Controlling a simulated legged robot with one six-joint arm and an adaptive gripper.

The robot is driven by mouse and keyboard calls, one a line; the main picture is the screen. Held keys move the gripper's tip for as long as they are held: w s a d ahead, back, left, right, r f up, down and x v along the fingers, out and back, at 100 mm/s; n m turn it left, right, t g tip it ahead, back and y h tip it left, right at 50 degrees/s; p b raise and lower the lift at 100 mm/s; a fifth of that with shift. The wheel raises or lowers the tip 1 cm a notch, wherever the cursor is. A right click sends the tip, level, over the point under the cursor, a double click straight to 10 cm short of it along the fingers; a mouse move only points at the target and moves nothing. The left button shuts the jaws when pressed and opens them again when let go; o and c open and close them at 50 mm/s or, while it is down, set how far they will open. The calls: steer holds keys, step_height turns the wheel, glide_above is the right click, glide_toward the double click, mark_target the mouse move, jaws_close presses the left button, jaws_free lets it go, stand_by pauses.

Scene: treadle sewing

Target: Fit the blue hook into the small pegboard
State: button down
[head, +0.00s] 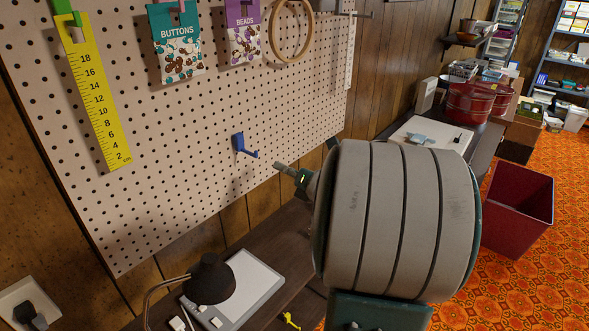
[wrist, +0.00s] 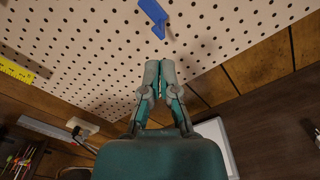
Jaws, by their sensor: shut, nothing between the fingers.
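The blue hook (head: 240,143) sits on the white pegboard (head: 205,185), below the hanging packets, with its arm sticking out from the board. It also shows at the top of the wrist view (wrist: 152,14). Whether its pegs are fully seated in the holes cannot be seen. My gripper (head: 281,167) is just right of and a little below the hook, apart from it. In the wrist view, my gripper's fingers (wrist: 160,68) are together and empty, pointing up toward the hook.
A yellow ruler (head: 95,95), a buttons packet (head: 177,45), a beads packet (head: 243,35) and a wooden hoop (head: 291,30) hang on the board. A dark red bin (head: 517,210) is on the floor at right.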

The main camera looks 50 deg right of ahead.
mark_target(257, 156)
steer(key=shift+w+a, duration=0.2)
steer(key=shift+w, duration=2.6)
steer(key=shift+w, duration=0.5)
steer(key=s+d, duration=0.1)
steer(key=s, duration=1.3)
steer(key=shift+s, duration=0.4)
steer(key=shift+s+d+f, duration=0.1)
